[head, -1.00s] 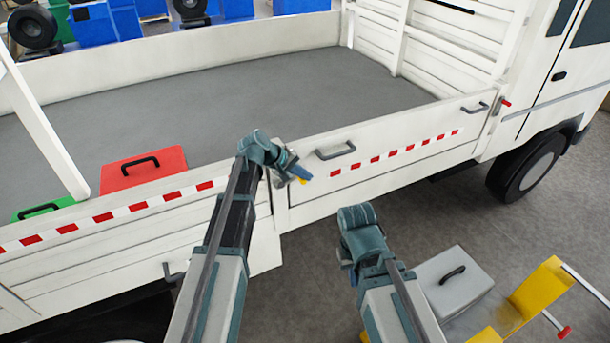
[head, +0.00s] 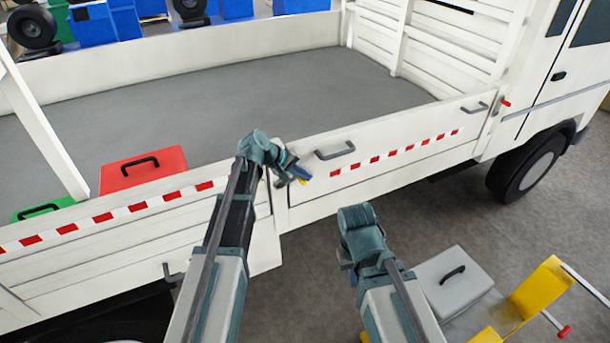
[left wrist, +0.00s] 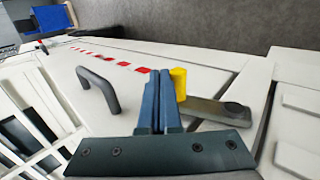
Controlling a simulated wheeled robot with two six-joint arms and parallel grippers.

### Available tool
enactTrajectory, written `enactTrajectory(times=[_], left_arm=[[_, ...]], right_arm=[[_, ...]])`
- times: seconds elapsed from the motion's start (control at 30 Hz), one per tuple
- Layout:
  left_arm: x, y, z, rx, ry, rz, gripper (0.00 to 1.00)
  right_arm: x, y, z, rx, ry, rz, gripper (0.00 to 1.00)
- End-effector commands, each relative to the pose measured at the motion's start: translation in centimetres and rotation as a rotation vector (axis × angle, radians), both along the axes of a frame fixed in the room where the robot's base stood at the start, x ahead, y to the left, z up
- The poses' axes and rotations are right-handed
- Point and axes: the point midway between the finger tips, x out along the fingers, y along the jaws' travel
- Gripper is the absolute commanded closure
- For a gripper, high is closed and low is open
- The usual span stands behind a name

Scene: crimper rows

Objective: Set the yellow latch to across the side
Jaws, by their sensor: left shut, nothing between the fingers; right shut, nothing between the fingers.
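The yellow latch shows in the left wrist view as a grey lever with a yellow knob (left wrist: 178,84). Its round pivot sits at the right, by the panel gap, and the lever runs roughly along the side, in line with the red-and-white stripe. In the head view only its yellow end (head: 303,182) shows, beside my left gripper (head: 297,174). The shut fingertips (left wrist: 159,76) are empty and just left of the knob in the wrist view; I cannot tell if they touch it. My right gripper (head: 349,272) is shut, low outside the truck, its fingers mostly hidden.
The white truck side (head: 400,165) has a grey handle (head: 335,152) right of the latch. A red case (head: 142,168) and a green case (head: 40,207) stand in the bed. A grey case (head: 453,282) and a yellow cart (head: 530,295) are at lower right.

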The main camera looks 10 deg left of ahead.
Motion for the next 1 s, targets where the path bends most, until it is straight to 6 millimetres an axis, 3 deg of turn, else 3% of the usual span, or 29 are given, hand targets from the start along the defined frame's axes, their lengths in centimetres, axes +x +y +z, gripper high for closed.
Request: enactTrajectory(times=[0.17,0.6,1.0], left_arm=[[-0.6,0.8,1.5,0.0,0.001,0.001,1.0],[-3.9,5.6,8.1,0.0,0.0,0.003,1.0],[-5.2,7.6,10.2,0.0,0.001,0.001,1.0]], right_arm=[[0.0,0.0,1.5,0.0,0.0,0.001,1.0],[-0.1,0.0,8.1,0.001,0.002,-0.012,1.0],[-0.1,0.1,10.2,0.002,0.002,-0.031,1.0]])
